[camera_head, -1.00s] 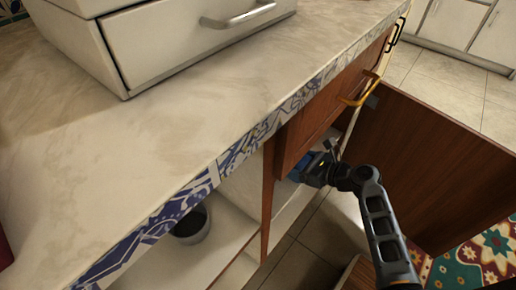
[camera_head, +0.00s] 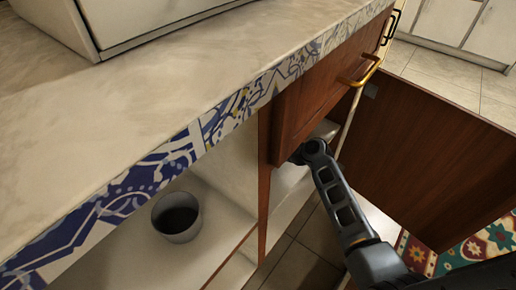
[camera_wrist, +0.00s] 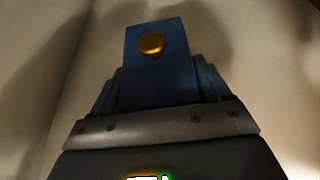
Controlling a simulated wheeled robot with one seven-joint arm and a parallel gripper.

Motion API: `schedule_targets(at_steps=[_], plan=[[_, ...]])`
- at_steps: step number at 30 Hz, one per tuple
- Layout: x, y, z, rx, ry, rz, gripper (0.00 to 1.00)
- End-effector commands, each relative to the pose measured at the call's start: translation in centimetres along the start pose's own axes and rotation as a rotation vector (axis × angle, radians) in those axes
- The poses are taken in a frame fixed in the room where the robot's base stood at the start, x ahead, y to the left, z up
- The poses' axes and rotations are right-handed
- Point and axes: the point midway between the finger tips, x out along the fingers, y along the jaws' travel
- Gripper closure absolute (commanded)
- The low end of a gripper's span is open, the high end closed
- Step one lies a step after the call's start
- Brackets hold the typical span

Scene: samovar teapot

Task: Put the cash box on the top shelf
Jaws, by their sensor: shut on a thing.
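The cash box (camera_wrist: 152,65) shows in the wrist view as a blue block with a round brass knob. It stands between my gripper's (camera_wrist: 155,95) fingers, and my gripper is shut on it. In the head view my arm reaches into the open cabinet under the counter, and my gripper and the box are hidden behind the drawer front. Pale inner shelf or wall surfaces (camera_head: 290,178) show beside my arm. Around the box in the wrist view there are plain cream surfaces with soft shadows.
A brown cabinet door (camera_head: 425,150) stands open at the right. A drawer with a brass handle (camera_head: 360,72) is above my arm. The tiled-edge counter (camera_head: 180,75) covers the upper left. A grey pot (camera_head: 177,217) sits in the open compartment at the left.

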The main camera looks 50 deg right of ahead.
Motion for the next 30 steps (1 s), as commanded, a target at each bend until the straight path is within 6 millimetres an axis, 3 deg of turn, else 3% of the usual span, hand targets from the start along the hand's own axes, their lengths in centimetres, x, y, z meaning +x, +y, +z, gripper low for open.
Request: schedule_targets(at_steps=[12,13,20,30], plan=[[0.31,-0.06,-0.64,0.0,-0.002,-0.001,0.61],[0.3,-0.05,-0.68,0.0,-0.001,-0.001,0.21],[0.28,-0.05,-0.66,0.0,-0.001,-0.001,0.0],[-0.35,-0.04,-0.36,0.001,-0.001,-0.001,0.0]])
